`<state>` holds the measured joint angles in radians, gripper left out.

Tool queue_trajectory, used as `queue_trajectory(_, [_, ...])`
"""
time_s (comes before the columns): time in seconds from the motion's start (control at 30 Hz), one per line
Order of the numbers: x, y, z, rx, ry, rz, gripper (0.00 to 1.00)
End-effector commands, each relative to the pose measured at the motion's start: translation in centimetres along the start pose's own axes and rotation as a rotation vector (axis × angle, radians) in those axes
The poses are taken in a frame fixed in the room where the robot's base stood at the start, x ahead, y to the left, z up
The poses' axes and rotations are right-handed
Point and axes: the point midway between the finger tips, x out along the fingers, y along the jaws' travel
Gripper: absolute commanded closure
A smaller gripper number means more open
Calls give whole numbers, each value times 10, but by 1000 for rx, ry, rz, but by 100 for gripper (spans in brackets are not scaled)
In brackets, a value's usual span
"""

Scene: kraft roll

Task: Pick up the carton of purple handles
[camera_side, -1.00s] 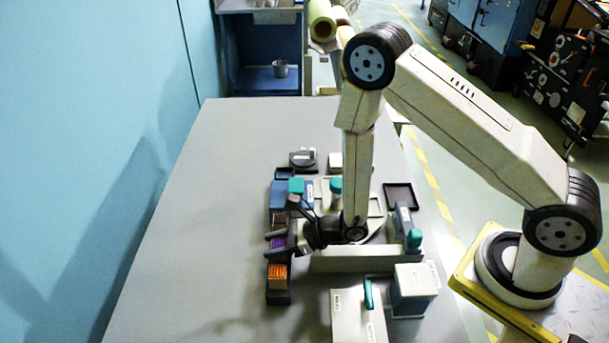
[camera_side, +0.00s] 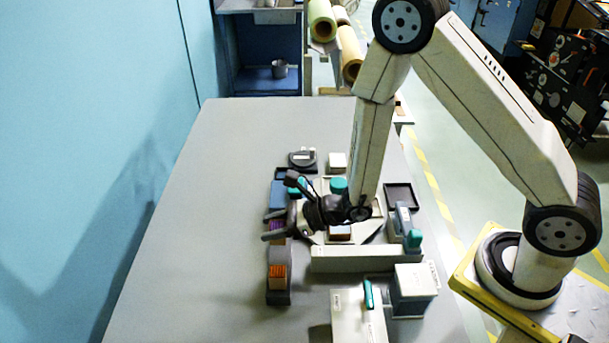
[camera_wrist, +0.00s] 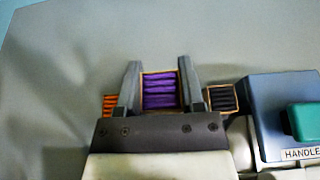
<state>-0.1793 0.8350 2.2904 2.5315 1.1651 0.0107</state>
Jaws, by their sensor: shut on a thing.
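The carton of purple handles (camera_wrist: 160,92) is an open tan box with purple bars in it, seen in the middle of the wrist view. My gripper (camera_wrist: 160,78) is shut on it, with one dark finger on either side. In the side view my gripper (camera_side: 270,226) points left and holds the carton above the dark rack (camera_side: 279,298). Only a little purple shows there between the fingers.
A carton of orange handles (camera_side: 278,276) stands in the rack's near end. A carton of black handles (camera_wrist: 222,98) is right of my fingers in the wrist view. A blue box with a teal top (camera_wrist: 280,105) stands further right. The table's left side (camera_side: 190,230) is clear.

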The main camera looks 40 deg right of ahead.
Motion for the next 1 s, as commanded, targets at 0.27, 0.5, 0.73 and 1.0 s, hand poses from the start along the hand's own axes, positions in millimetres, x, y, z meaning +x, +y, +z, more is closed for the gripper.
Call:
queue_trajectory(0.27, [-10, 0, 27, -3, -2, 0, 100])
queue_trajectory(0.5, [-15, 0, 36, 0, 1, 0, 100])
queue_trajectory(0.73, [-16, 0, 37, 0, 1, 0, 100])
queue_trajectory(1.0, [-16, 0, 37, -1, 0, 0, 100])
